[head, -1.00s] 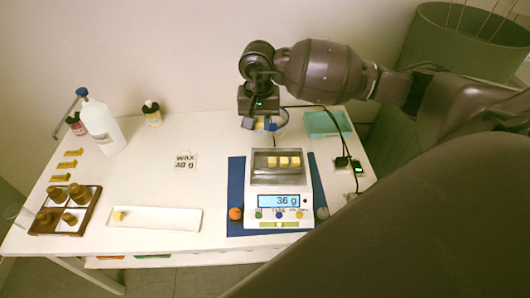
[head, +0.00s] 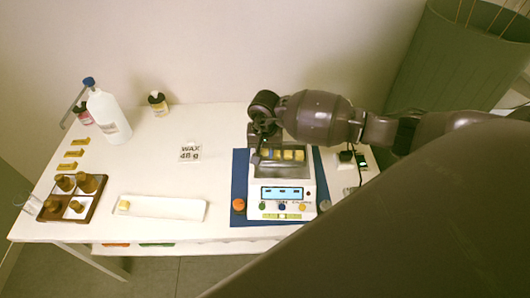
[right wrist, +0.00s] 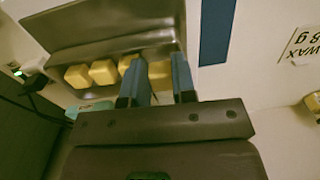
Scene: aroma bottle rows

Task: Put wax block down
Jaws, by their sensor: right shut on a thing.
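My right gripper (head: 259,152) is over the left part of the scale's metal pan (head: 281,171). In the right wrist view its blue fingers (right wrist: 161,78) are shut on a yellow wax block (right wrist: 159,71), at pan level; I cannot tell whether it touches the pan. Three other yellow blocks (right wrist: 103,72) stand in a row beside it, also seen in the head view (head: 288,155). The scale (head: 282,202) has a lit display whose digits I cannot read. One more block (head: 124,205) lies at the left end of the white tray (head: 165,208). My left gripper is not in view.
A card (head: 190,152) reads "WAX 48 g". A wooden box (head: 71,197) with brown bottles, a white bottle (head: 108,114) and small dark-capped bottles stand at left. An orange knob-like object (head: 238,205) is beside the scale.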

